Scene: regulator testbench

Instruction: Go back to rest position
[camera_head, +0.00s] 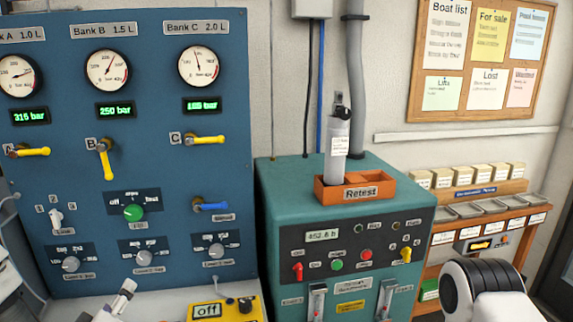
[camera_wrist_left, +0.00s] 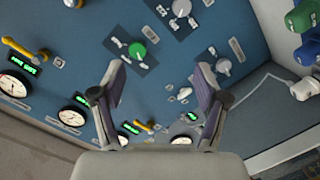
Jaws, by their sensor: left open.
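My left gripper (camera_head: 122,298) shows only in part at the bottom left of the head view, low in front of the blue gauge panel (camera_head: 175,115). In the left wrist view my left gripper (camera_wrist_left: 159,85) is open, with its two fingers apart and nothing between them. The blue panel (camera_wrist_left: 165,95), with its knobs, gauges and levers, lies beyond the fingers. A part of my right arm is at the lower right of the head view, and its gripper is out of view.
A teal cabinet (camera_head: 344,205) carries an orange Retest tray (camera_head: 345,195) with a grey cylinder (camera_head: 338,135) upright in it. A yellow box (camera_head: 230,311) marked Off is at the bottom. A wooden shelf (camera_head: 440,262) stands right; a notice board (camera_head: 408,95) hangs above.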

